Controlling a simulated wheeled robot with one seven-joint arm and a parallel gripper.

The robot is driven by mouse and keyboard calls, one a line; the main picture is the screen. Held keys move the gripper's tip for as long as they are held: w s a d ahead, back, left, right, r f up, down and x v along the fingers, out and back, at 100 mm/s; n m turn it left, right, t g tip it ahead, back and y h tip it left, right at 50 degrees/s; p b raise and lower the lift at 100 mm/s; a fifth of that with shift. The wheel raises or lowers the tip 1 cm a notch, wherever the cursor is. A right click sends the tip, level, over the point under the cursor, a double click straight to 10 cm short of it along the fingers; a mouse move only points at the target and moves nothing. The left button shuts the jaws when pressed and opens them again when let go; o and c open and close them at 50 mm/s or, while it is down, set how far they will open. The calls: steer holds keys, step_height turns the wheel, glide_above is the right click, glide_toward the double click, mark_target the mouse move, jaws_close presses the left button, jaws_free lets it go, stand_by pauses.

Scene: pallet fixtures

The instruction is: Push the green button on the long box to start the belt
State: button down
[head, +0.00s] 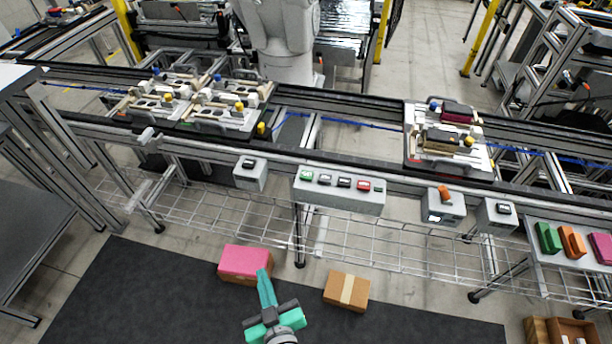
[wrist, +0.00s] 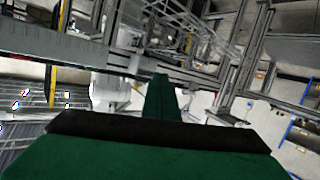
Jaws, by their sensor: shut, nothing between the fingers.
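The long grey box (head: 338,196) is mounted on the front rail of the belt, in the middle of the head view. The green button (head: 306,175) is at the left end of its sloped top, with two dark buttons, a red button and a small green part to its right. My gripper (head: 264,274) is green and shut, with nothing held. It is low in front of the belt, below and left of the long box and clearly apart from it. In the wrist view the shut fingers (wrist: 161,98) point away; I cannot make out the green button there.
A pink-topped box (head: 243,261) and a cardboard box (head: 346,291) are near my gripper over the dark mat (head: 130,290). Small control boxes (head: 250,174) flank the long box. Fixture pallets (head: 445,135) sit on the belt. A wire shelf (head: 400,245) runs below it.

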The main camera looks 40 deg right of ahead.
steer(key=w+d+r+m+g+h, duration=0.2)
steer(key=w+d+r+m+h, duration=0.1)
steer(key=d, duration=0.6)
steer(key=w+d+r+m+g+h, duration=0.2)
steer(key=w+d+r+m+h, duration=0.2)
steer(key=w+d+r, duration=0.3)
step_height(320, 180, up, 3)
steer(key=shift+d+r+m, duration=0.1)
steer(key=shift+d+m, duration=0.4)
steer(key=shift+d, duration=0.4)
steer(key=shift+w+d, duration=0.1)
steer(key=shift+w, duration=0.05)
glide_above(305, 185)
steer(key=shift+s+f, duration=0.2)
steer(key=shift+f, duration=0.95)
steer(key=f, duration=0.3)
steer(key=shift+w+d, duration=0.15)
steer(key=shift+w, duration=0.1)
steer(key=shift+f, duration=0.55)
